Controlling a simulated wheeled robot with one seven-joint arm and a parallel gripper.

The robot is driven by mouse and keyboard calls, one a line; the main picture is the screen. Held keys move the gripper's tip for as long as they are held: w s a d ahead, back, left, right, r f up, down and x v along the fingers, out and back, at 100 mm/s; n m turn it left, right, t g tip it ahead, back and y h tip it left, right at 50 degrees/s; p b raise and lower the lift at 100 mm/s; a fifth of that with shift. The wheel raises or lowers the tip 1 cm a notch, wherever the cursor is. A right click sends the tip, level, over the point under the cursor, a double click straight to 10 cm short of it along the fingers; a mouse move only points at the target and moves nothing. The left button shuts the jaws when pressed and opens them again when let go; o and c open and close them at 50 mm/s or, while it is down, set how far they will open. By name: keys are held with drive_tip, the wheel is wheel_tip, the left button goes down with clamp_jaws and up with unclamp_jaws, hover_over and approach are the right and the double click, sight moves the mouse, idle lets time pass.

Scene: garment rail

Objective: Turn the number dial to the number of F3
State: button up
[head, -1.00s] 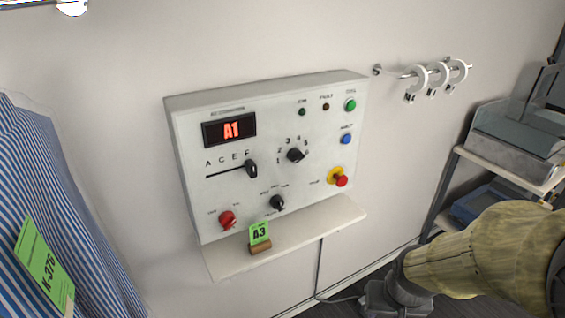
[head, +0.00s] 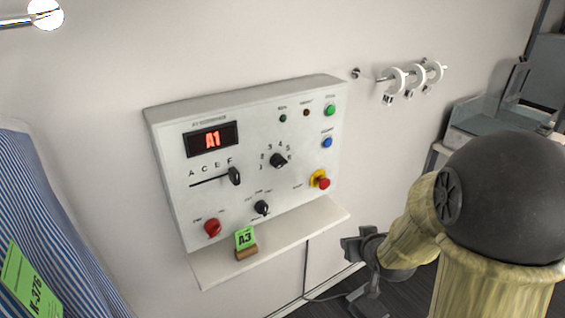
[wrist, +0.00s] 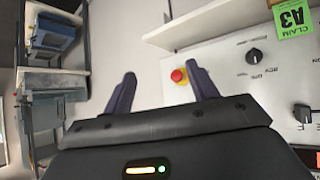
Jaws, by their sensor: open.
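The number dial (head: 279,160) is a black knob with numerals around it on the white control panel (head: 170,135) in the head view. Its pointer is too small to read surely. The red display (head: 212,140) reads A1. The letter slider's black handle (head: 235,175) is at the F end. A green card (head: 245,238) reading A3 stands on the shelf below. My gripper (head: 352,245) is open and empty, right of the panel's lower part.
A red button on a yellow collar (head: 322,182) sits on the panel near my gripper. A red knob (head: 212,228) and a black mode knob (head: 262,208) are lower on it. White rings (head: 410,78) hang from a rail at right. A striped garment (head: 50,215) hangs at left.

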drive_tip(key=w+a+r+n+t+y+p, duration=0.2)
drive_tip(key=w+a+r+n+t+y, duration=0.2)
drive_tip(key=a+r+y, duration=0.5)
drive_tip(key=shift+w+a+n+y, duration=0.4)
drive_tip(key=shift+w+a+n, duration=0.1)
drive_tip(key=shift+n, duration=0.1)
